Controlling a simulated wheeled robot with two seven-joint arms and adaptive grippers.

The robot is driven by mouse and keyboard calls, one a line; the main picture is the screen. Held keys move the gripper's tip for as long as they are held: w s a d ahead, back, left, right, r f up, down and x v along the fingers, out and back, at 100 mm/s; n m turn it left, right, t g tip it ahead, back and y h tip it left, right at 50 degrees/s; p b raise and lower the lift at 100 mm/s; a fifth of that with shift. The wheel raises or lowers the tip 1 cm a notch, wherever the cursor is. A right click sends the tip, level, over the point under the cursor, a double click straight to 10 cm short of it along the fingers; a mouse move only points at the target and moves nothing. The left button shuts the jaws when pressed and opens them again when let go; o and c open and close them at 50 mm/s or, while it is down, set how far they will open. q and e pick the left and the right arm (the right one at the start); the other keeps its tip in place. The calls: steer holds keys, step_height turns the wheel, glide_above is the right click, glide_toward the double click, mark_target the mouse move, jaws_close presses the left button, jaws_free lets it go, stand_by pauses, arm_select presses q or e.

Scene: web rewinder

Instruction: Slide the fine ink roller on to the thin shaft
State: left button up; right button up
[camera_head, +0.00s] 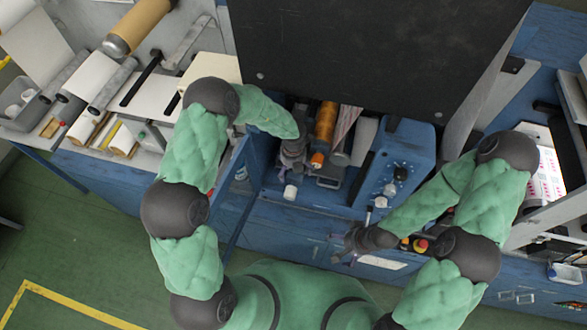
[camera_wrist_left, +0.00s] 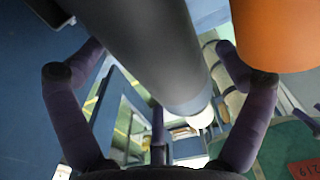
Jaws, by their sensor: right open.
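My left gripper (camera_head: 293,158) is at the inking unit, left of the orange roller (camera_head: 326,122). In the left wrist view, its two dark purple fingers (camera_wrist_left: 160,60) stand wide apart, one on each side of a dark grey roller (camera_wrist_left: 150,45) with a white end piece (camera_wrist_left: 202,118). The left fingertip is partly hidden behind this roller; whether both fingers press on it cannot be told. A white end (camera_head: 290,192) also shows just below the gripper in the head view. I cannot tell the fine ink roller or the thin shaft for certain. My right gripper (camera_head: 350,242) is open and empty.
A large black panel (camera_head: 370,50) overhangs the rollers. A blue control box (camera_head: 400,160) with knobs stands to their right. The orange roller (camera_wrist_left: 275,35) is close to the right finger in the wrist view. A red button (camera_head: 420,245) is near my right gripper.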

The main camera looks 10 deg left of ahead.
arm_select(q)
steer(key=shift+s, duration=0.1)
steer(key=shift+r, duration=3.7)
